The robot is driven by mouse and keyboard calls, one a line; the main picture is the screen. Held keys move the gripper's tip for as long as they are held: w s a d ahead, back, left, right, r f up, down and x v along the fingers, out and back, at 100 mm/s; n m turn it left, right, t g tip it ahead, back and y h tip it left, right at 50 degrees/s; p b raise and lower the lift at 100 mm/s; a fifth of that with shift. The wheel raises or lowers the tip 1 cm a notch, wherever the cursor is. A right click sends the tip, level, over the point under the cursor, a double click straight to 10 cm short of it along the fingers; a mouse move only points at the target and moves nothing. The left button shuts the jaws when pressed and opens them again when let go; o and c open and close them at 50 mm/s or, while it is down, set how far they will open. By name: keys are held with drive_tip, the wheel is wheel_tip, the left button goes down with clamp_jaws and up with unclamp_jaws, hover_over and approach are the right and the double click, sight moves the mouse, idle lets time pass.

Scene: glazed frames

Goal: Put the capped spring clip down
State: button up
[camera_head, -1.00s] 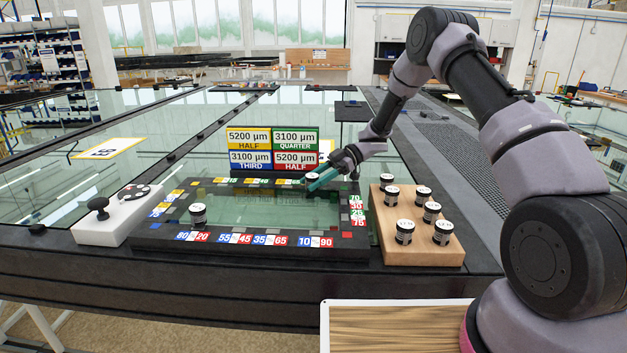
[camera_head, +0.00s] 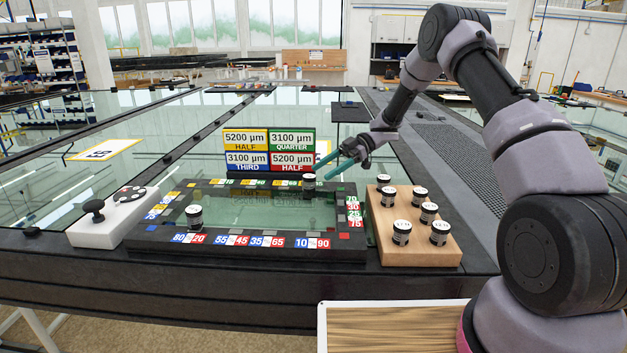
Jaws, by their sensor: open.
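A capped spring clip (camera_head: 309,183), a black cylinder with a white top, stands upright on the far edge of the dark frame (camera_head: 270,252), near its far right corner. My gripper (camera_head: 325,169) has teal fingers and is open just to the right of this clip. The fingers appear empty and apart from it, though the small gap is hard to judge. Another capped clip (camera_head: 194,217) stands on the left side of the frame. Several more clips stand on the wooden block (camera_head: 447,250) at the right.
Coloured signs (camera_head: 270,149) reading thicknesses and fractions stand behind the frame, close to my gripper. A white control box (camera_head: 112,222) with a black knob sits at the left. A wooden-topped tray (camera_head: 390,325) is at the front. Glass inside the frame is clear.

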drive_tip(key=v, duration=0.6)
drive_tip(key=shift+w, duration=0.1)
drive_tip(key=w+a+r+m+t+y, duration=0.1)
drive_tip(key=w+r+m+t, duration=0.3)
drive_tip(key=r, duration=0.6)
drive_tip(key=w+a+r+m+t+y, duration=0.1)
drive_tip(key=w+r+m+t, duration=0.1)
drive_tip(key=w+r+t, duration=0.45)
drive_tip(key=s+d+r+m+t+h, duration=0.2)
drive_tip(key=d+r+m+t+h, duration=0.3)
drive_tip(key=r, duration=0.4)
drive_tip(key=s+d+r+m+t+h, duration=0.25)
drive_tip(key=d+r+m+t, duration=0.25)
drive_tip(key=d+r, duration=0.4)
drive_tip(key=s+d+m+g+h, duration=0.1)
drive_tip(key=s+d+m+h, duration=0.35)
drive_tip(key=s, duration=0.45)
drive_tip(key=s+d+m+g+h, duration=0.1)
drive_tip(key=s+d+m+h, duration=0.3)
drive_tip(key=s, duration=0.5)
drive_tip(key=s+a+f+m+g+y, duration=0.1)
drive_tip(key=s+f, duration=0.3)
drive_tip(key=s, duration=0.6)
drive_tip(key=s+a+f+m+g+y, duration=0.2)
drive_tip(key=s+f+g+y, duration=0.1)
drive_tip(key=s, duration=0.7)
wheel_tip(320, 180, down, 2)
drive_tip(key=shift+s+m+g, duration=0.3)
drive_tip(key=shift+m+g, duration=0.05)
drive_tip(key=shift+g, duration=0.2)
